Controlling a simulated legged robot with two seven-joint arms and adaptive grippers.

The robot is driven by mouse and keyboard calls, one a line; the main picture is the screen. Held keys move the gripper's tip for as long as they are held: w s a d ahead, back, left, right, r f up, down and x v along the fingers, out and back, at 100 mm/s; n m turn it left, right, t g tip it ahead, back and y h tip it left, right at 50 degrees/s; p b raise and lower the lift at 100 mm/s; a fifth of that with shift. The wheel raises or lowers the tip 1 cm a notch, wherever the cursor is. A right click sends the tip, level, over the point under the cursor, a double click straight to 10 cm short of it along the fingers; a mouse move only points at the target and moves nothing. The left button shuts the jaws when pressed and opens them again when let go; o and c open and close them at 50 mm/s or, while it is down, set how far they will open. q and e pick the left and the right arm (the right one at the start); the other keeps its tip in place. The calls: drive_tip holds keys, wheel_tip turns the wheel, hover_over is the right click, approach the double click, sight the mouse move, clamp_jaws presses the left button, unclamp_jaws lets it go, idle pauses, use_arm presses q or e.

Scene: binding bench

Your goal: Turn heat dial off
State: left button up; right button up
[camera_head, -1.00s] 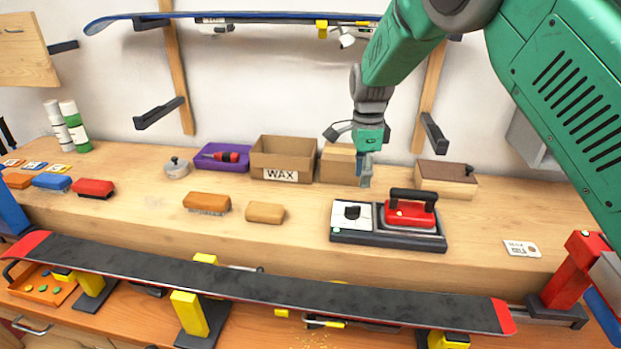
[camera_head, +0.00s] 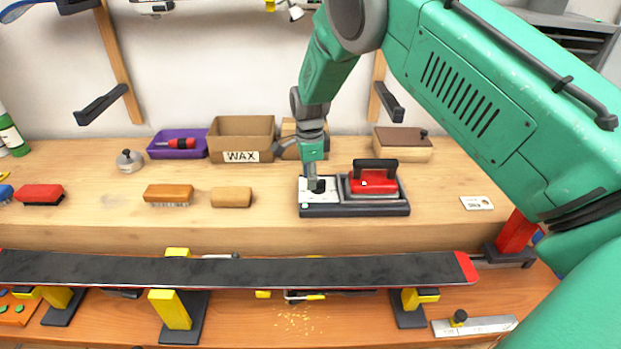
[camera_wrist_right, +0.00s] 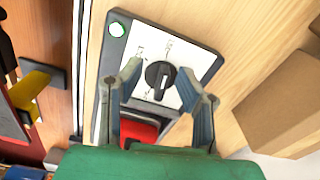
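The heat dial (camera_wrist_right: 160,78) is a black knob on a white panel (camera_wrist_right: 181,54) with printed marks. In the right wrist view it sits between the two open fingers of my right gripper (camera_wrist_right: 167,85), and I see gaps on both sides of it. In the head view the gripper (camera_head: 315,186) points down over the panel at the left of the dark base (camera_head: 355,210), hiding most of the dial. The red iron (camera_head: 373,182) with a black handle rests on the right of that base. A round light (camera_wrist_right: 117,29) sits at the panel's corner. My left gripper is not in view.
A cardboard WAX box (camera_head: 240,131) and a wooden box with a brown lid (camera_head: 402,143) stand behind. A cork block (camera_head: 231,197) and an orange brush (camera_head: 168,194) lie to the left. A dark ski (camera_head: 240,270) runs along the front.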

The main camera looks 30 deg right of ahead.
sight(318, 181)
drive_tip(key=shift+s+d+f, duration=0.1)
drive_tip(key=shift+d+f, duration=0.05)
drive_tip(key=shift+f, duration=0.2)
drive_tip(key=d, duration=0.1)
drive_tip(key=d+f, duration=0.1)
drive_tip(key=d, duration=0.1)
drive_tip(key=d+f, duration=0.1)
drive_tip(key=shift+d, duration=0.25)
drive_tip(key=c, duration=0.6)
drive_tip(key=shift+a+r, duration=0.2)
drive_tip(key=shift+a, duration=0.05)
clamp_jaws()
drive_tip(key=shift+a+r, duration=0.25)
drive_tip(key=shift+a, duration=0.65)
drive_tip(key=shift+w+a+r, duration=0.1)
drive_tip(key=shift+w+a, duration=0.1)
drive_tip(key=shift+a, duration=0.35)
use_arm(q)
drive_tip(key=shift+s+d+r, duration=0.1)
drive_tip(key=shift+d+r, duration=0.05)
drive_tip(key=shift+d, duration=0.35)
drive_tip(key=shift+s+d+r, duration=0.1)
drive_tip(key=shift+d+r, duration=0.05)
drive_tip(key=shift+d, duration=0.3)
use_arm(e)
drive_tip(key=shift+s+d, duration=0.1)
drive_tip(key=shift+d, duration=0.45)
